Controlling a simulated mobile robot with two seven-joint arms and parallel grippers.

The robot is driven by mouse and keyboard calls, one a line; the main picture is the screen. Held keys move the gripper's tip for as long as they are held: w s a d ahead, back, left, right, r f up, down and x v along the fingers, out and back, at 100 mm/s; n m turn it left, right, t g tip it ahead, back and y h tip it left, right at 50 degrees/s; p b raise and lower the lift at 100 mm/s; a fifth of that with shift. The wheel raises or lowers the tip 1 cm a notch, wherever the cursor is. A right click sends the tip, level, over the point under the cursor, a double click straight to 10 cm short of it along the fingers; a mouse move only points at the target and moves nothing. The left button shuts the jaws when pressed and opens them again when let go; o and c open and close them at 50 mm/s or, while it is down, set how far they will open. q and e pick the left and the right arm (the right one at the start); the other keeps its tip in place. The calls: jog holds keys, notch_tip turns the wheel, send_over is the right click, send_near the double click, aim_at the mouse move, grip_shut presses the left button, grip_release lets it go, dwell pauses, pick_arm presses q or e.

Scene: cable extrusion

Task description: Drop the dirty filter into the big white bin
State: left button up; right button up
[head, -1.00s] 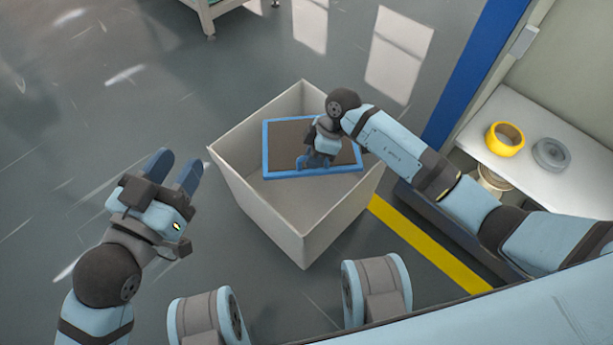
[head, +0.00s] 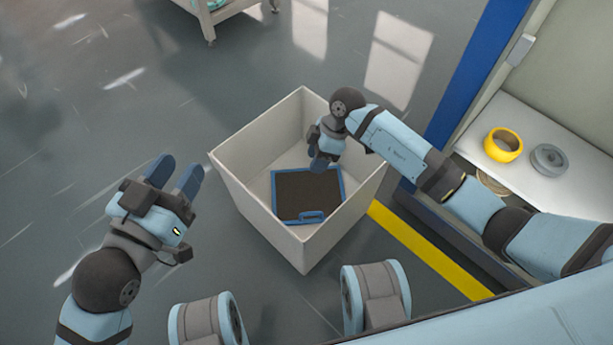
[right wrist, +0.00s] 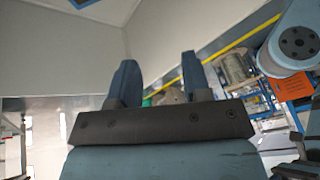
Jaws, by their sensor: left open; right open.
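The dirty filter (head: 306,194), a dark brown panel in a blue frame with a small handle, lies inside the big white bin (head: 262,213), low down near its floor. A bit of blue frame shows at the top edge there. My left gripper (head: 175,175) is open and empty, left of the bin.
A white shelf (head: 575,185) at the right carries a yellow ring (head: 503,144) and a grey ring (head: 550,158). A blue post (head: 478,75) stands beside it. A yellow floor line (head: 430,252) runs right of the bin. The floor left of the bin is clear.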

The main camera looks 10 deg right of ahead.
pick_arm(q)
jog(key=shift+s+d+r+n+t+p, duration=0.15)
jog(key=shift+s+r+n+p, duration=0.15)
jog(key=shift+r+p, duration=0.35)
jog(key=shift+s+d+r+n+t+p, duration=0.1)
jog(key=shift+s+r+n+p, duration=0.25)
jog(key=shift+p, duration=0.45)
jog(key=shift+s+d+r+n+t+p, duration=0.15)
jog(key=shift+r+n+p, duration=0.35)
jog(key=shift+p, duration=0.25)
pick_arm(e)
jog(key=v, duration=1.1)
jog(key=shift+r, duration=0.3)
jog(key=shift+r, duration=0.1)
